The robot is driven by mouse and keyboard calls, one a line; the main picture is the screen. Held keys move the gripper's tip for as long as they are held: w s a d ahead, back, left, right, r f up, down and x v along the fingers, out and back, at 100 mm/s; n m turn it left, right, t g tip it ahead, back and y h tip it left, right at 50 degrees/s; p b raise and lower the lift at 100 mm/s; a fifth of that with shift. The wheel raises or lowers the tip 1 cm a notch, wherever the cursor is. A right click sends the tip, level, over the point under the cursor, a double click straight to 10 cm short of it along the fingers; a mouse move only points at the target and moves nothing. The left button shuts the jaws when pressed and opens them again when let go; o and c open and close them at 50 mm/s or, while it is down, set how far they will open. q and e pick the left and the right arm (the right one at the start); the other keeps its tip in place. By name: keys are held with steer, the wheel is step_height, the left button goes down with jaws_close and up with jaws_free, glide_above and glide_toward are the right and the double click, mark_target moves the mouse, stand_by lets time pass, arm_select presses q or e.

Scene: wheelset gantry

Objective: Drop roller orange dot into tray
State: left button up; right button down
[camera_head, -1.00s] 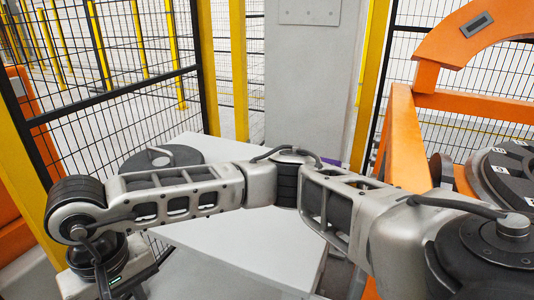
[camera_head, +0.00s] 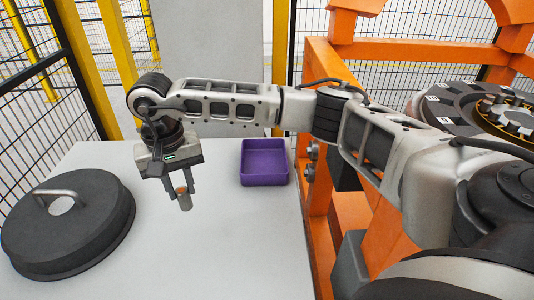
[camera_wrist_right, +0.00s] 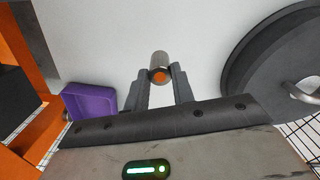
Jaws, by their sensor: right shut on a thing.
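My right gripper (camera_head: 180,190) is shut on a small metal roller (camera_head: 185,200) with an orange dot on its end. It holds the roller above the white table, left of the tray. In the right wrist view the roller (camera_wrist_right: 160,63) sits between the fingertips (camera_wrist_right: 160,76), with the orange dot facing the camera. The purple tray (camera_head: 264,162) is on the table near its right edge and looks empty in the head view. It also shows in the right wrist view (camera_wrist_right: 90,103), partly hidden by the gripper body. My left gripper is not in view.
A dark round lid (camera_head: 70,225) with a handle lies on the white table (camera_head: 230,250) at the left. An orange frame (camera_head: 315,160) stands along the table's right side. Wire fencing (camera_head: 50,130) is at the left. The table's middle is clear.

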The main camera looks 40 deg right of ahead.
steer(key=w+d+r+m+p, duration=0.2)
steer(key=w+d+r+m, duration=0.15)
steer(key=d, duration=1.05)
steer(key=w+d+r+m+p, duration=0.2)
steer(key=d+m, duration=0.2)
steer(key=d, duration=1)
arm_select(q)
steer(key=b, duration=0.5)
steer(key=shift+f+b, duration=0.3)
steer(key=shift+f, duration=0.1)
arm_select(e)
steer(key=f, duration=0.5)
steer(key=shift+s+d+f, duration=0.15)
steer(key=shift+d+f, duration=0.05)
steer(key=shift+f, duration=0.2)
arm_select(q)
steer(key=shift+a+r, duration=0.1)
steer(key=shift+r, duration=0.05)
arm_select(e)
steer(key=c, duration=1.1)
jaws_free()
steer(key=shift+r, duration=0.1)
